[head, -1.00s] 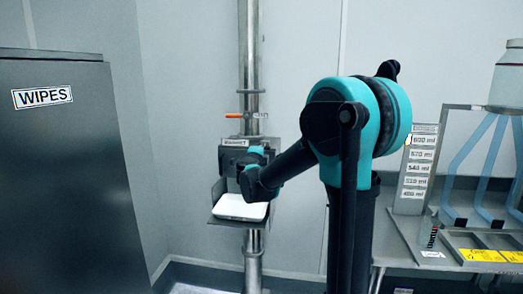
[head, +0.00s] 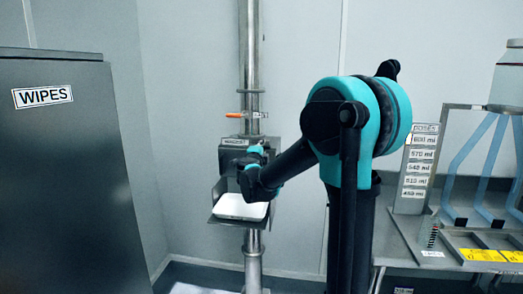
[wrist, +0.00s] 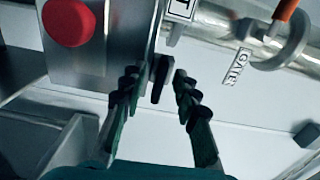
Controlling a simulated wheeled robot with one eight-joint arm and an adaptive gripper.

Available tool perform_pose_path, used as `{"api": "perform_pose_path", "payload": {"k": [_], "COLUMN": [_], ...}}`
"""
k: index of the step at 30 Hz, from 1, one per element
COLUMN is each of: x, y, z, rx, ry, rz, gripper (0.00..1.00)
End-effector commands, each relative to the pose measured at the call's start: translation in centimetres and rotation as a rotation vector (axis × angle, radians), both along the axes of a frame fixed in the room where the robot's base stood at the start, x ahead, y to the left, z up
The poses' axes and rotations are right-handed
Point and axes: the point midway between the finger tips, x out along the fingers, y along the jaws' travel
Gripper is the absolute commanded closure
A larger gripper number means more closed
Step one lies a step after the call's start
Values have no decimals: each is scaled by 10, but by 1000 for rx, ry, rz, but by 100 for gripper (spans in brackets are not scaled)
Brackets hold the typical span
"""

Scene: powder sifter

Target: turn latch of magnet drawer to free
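The magnet drawer housing (head: 231,160) is a grey metal box on the vertical pipe, with a "MAGNET" label on it. In the wrist view, a red round knob (wrist: 68,22) sits on its metal face (wrist: 92,58). A small dark latch (wrist: 162,78) sticks out beside that face. My gripper (wrist: 160,82) is open, with one fingertip on each side of the latch. A narrow gap shows on both sides, and contact cannot be told. In the head view my wrist is in front of the housing's right side and hides the latch.
An orange-handled lever (head: 234,116) with a "GATE" label is above the housing. A white tray (head: 240,207) rests on a bracket below. The wipes cabinet (head: 58,170) stands left, and a bench with labelled volume marks (head: 418,165) stands right.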

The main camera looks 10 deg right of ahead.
Motion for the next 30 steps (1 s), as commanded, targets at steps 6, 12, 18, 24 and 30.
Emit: {"api": "perform_pose_path", "payload": {"k": [6, 12, 18, 24, 30], "x": [-1, -21, -61, -94, -112], "y": [0, 7, 20, 31, 36], "z": [0, 0, 0, 0, 0], "rx": [0, 0, 0, 0, 0], "ry": [0, 0, 0, 0, 0], "rz": [0, 1, 3, 2, 0], "gripper": [70, 70, 70, 70, 70]}}
